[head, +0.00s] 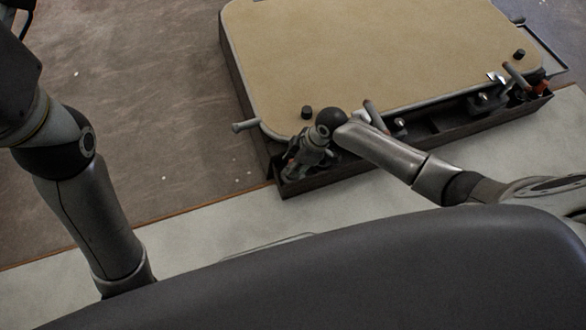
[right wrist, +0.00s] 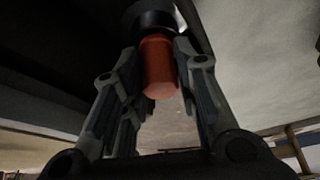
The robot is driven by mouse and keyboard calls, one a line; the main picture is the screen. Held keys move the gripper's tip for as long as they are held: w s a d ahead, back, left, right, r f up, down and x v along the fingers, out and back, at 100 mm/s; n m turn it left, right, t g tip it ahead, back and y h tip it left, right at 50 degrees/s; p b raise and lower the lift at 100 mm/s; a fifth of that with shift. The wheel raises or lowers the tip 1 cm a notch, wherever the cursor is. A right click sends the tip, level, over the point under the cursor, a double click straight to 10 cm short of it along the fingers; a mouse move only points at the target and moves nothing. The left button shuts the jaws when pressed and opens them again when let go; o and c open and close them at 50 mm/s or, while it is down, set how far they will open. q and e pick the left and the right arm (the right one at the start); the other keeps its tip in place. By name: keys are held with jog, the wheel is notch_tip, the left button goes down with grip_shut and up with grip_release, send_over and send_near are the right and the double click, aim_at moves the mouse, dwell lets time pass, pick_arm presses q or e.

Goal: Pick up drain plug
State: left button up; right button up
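My right gripper (head: 293,168) reaches down into the front left end of the dark tray (head: 340,181). In the right wrist view its fingers (right wrist: 160,65) stand close on both sides of an orange-red cylinder, which I take to be the drain plug (right wrist: 159,68). The fingers look shut on it, though contact is partly hidden. A round black part (right wrist: 150,18) sits at the cylinder's far end. In the head view the gripper mostly hides the plug. My left arm comes in at the left edge of the head view; its gripper is out of frame.
A tan hatch panel (head: 390,55) with a grey rim lies behind the tray. Metal fittings (head: 485,100) and an orange-red piece (head: 541,88) sit toward the tray's right end. Small black knobs (head: 306,112) stand on the panel.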

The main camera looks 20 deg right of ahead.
jog(key=c, duration=0.6)
jog(key=shift+r, duration=0.2)
